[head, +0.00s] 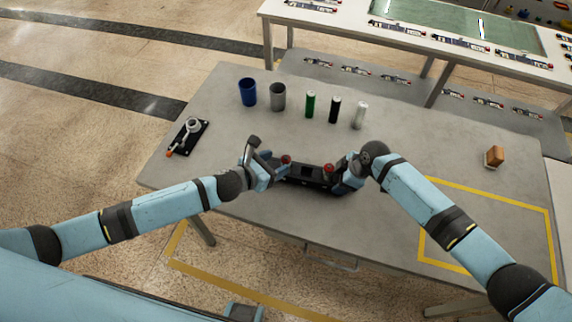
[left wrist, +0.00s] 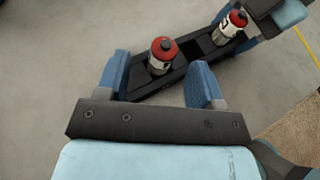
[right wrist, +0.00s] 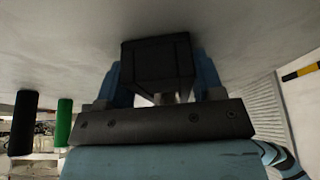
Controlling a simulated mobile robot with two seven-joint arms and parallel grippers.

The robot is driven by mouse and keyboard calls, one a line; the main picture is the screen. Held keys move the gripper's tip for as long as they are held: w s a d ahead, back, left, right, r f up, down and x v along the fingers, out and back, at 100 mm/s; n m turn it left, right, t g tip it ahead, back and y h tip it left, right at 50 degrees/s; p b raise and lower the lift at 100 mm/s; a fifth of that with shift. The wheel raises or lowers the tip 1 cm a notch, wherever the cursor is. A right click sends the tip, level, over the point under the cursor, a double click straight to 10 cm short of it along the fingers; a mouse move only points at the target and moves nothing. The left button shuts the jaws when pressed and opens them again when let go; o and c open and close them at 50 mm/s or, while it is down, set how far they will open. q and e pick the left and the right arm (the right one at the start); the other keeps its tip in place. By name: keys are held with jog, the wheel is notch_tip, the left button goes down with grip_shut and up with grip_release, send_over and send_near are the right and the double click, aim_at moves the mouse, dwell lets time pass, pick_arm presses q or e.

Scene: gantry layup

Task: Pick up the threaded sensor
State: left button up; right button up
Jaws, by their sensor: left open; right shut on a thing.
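A black holder (head: 306,173) lies near the table's front edge, with two silver cylinders with red caps standing in it. One red-capped cylinder (left wrist: 163,54) is at the left end, the other (left wrist: 232,25) further right in the left wrist view; either may be the threaded sensor, but I cannot make out a thread. My left gripper (left wrist: 160,82) is open, its blue fingers on either side of the holder's left end, close to the nearer cylinder. My right gripper (right wrist: 158,75) is shut on the holder's right end (right wrist: 157,60), which hides its fingertips in part.
Blue (head: 248,92) and grey (head: 278,96) cups and green (head: 310,104), black (head: 334,109) and white (head: 360,115) cylinders stand behind the holder. A black plate with a grey fixture (head: 188,136) lies left. An orange-brown block (head: 495,155) stands right. The table's right front is clear.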

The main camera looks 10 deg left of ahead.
aim_at(290, 158)
pick_arm(q)
jog(key=x, duration=0.6)
jog(key=shift+w+d+f, duration=0.1)
jog(key=shift+d+f, duration=0.25)
jog(key=c, duration=1.1)
